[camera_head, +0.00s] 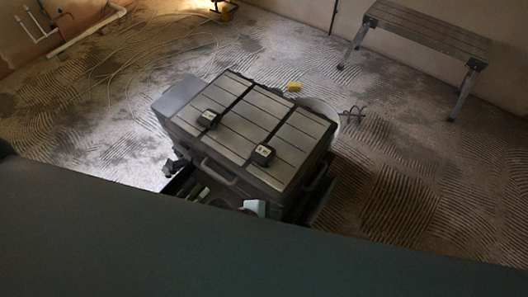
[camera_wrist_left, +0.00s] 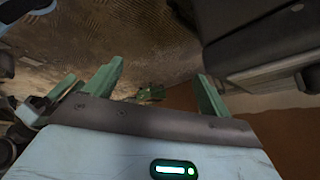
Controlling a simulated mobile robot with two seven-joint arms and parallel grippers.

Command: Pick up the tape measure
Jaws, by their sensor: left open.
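I cannot identify the tape measure with certainty. A small yellow block-like item (camera_head: 294,86) lies on the floor just behind the toolbox in the head view, too small to tell what it is. My left gripper (camera_wrist_left: 156,72) is open in the left wrist view, its two green fingers wide apart with nothing between them at close range. A small green item (camera_wrist_left: 150,93) shows farther off, in the gap between the fingers; its kind is unclear. A pale teal part (camera_head: 254,207) shows at the toolbox's front edge in the head view; I cannot tell what it belongs to.
A large grey toolbox (camera_head: 245,128) with two black latches stands mid-floor, with an open tray or drawer at its near side. A bucket (camera_head: 322,108) stands behind it. A step bench (camera_head: 428,30) is at the back right.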

